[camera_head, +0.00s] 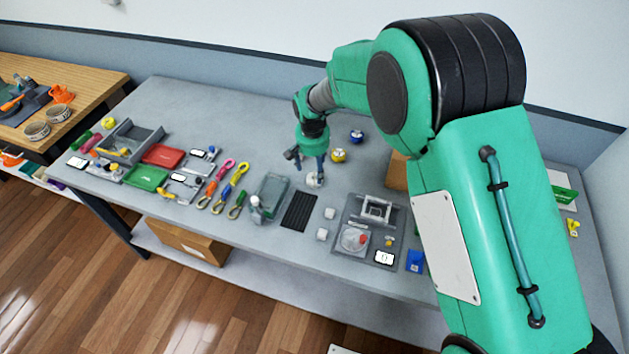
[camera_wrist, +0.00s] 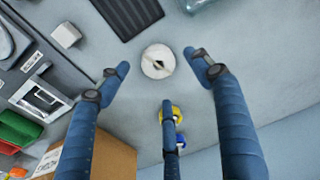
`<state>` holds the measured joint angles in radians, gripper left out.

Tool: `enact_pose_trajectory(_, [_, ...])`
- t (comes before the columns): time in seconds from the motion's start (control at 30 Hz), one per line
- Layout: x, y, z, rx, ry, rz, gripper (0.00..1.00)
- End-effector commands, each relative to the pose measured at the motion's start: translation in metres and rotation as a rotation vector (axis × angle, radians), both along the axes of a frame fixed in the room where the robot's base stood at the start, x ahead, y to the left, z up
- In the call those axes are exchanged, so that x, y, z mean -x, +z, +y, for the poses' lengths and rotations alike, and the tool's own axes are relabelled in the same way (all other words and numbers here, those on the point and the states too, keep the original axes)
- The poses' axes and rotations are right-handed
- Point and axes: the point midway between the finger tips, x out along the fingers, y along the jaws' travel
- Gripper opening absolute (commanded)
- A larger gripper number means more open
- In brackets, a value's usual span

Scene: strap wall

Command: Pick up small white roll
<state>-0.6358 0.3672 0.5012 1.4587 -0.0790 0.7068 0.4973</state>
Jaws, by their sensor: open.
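The small white roll (camera_wrist: 157,61) stands on the grey table, with its round top and centre hole facing the wrist camera. In the head view the roll (camera_head: 315,181) sits just below my gripper (camera_head: 309,161). My gripper is open. In the wrist view its blue fingers spread around the roll, one on the left, one on the right and one on the lower side. I see space between the fingertips and the roll, and nothing is held.
A black ribbed mat (camera_head: 299,212) and a glass-like tray (camera_head: 271,193) lie nearby. Two small white blocks (camera_head: 330,213) (camera_head: 322,234) sit by a grey tray (camera_head: 346,222). Yellow (camera_head: 338,155) and blue (camera_head: 357,136) round items stand behind. A cardboard box (camera_head: 397,172) is to the right.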

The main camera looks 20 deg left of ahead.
Motion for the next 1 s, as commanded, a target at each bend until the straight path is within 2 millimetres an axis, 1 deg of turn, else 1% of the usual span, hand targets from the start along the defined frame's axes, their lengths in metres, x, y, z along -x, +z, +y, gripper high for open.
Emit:
enact_pose_trajectory(0.23, [0.0,0.0,0.0,0.0,0.0,0.0,0.65])
enact_pose_trajectory(0.37, [0.0,-0.004,0.0,0.0,0.0,0.001,0.65])
enact_pose_trajectory(0.47, [-0.001,-0.013,-0.001,0.001,0.0,0.001,0.65])
enact_pose_trajectory(0.7, [-0.004,-0.04,-0.002,0.0,0.0,0.001,0.65])
enact_pose_trajectory(0.8, [-0.005,-0.048,-0.001,0.0,0.0,0.0,0.65])
enact_pose_trajectory(1.0, [-0.006,-0.051,-0.001,0.0,0.0,-0.001,0.65])
